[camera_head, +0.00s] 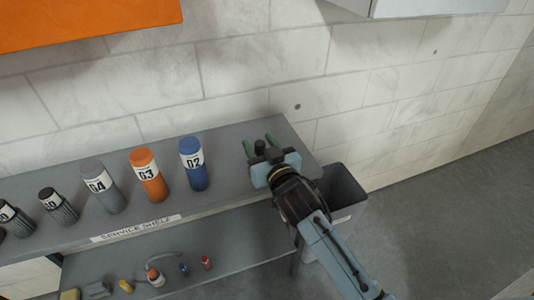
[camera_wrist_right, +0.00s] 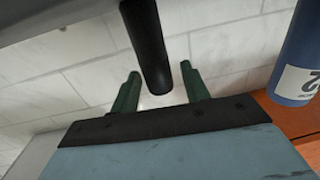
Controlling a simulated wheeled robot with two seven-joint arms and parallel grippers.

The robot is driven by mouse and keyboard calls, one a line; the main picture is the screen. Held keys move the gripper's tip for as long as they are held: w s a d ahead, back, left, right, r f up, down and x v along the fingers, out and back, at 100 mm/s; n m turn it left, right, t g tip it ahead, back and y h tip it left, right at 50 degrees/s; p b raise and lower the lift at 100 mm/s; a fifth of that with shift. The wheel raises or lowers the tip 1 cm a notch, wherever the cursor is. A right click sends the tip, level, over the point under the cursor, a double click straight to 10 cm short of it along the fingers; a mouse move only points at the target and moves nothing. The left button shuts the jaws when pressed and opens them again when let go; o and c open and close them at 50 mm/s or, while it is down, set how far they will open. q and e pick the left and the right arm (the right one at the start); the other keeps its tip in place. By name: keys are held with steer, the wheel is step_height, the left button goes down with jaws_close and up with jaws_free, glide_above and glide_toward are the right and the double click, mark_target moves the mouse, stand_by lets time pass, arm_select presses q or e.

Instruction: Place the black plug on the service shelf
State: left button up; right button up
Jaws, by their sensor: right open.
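The black plug (camera_head: 260,147) stands on the service shelf (camera_head: 240,202) near its right end. My right gripper (camera_head: 257,140) is at that end of the shelf, with its two green fingers open on either side of the plug. In the right wrist view the plug (camera_wrist_right: 150,50) shows as a dark cylinder reaching from the grey shelf surface (camera_wrist_right: 60,22) into the space between the fingers. Gaps show between the plug and both fingers there. My left gripper is not in view.
A blue bottle (camera_head: 194,170) stands left of the gripper, then an orange bottle (camera_head: 150,178), a grey bottle (camera_head: 103,190) and dark containers. A lower shelf holds small items. A grey bin (camera_head: 342,190) stands by the right end. The tiled wall is behind.

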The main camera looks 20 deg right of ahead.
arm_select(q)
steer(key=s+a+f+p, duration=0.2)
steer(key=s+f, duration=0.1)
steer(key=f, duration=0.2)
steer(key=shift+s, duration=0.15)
arm_select(e)
steer(key=s+d, duration=0.1)
steer(key=s, duration=1.1)
steer(key=shift+d, duration=0.2)
steer(key=s+d+f+g+h, duration=0.1)
steer(key=s+d+f+g, duration=0.25)
steer(key=f, duration=0.65)
steer(key=s+d+f+g, duration=0.2)
steer(key=s+f+g, duration=0.25)
steer(key=f, duration=0.65)
steer(key=s+d+f+g+h, duration=0.1)
steer(key=s+d+f+g, duration=0.3)
steer(key=f, duration=0.6)
steer(key=s+d+f+g, duration=0.1)
steer(key=s+f+g, duration=0.1)
steer(key=s, duration=0.4)
steer(key=s+d+f+n+g, duration=0.1)
steer(key=s+d+f, duration=0.1)
steer(key=s+f, duration=0.3)
steer(key=shift+s+f+g+h, duration=0.3)
steer(key=shift+s+g+h, duration=0.1)
steer(key=shift+s, duration=0.05)
steer(key=shift+d, duration=0.1)
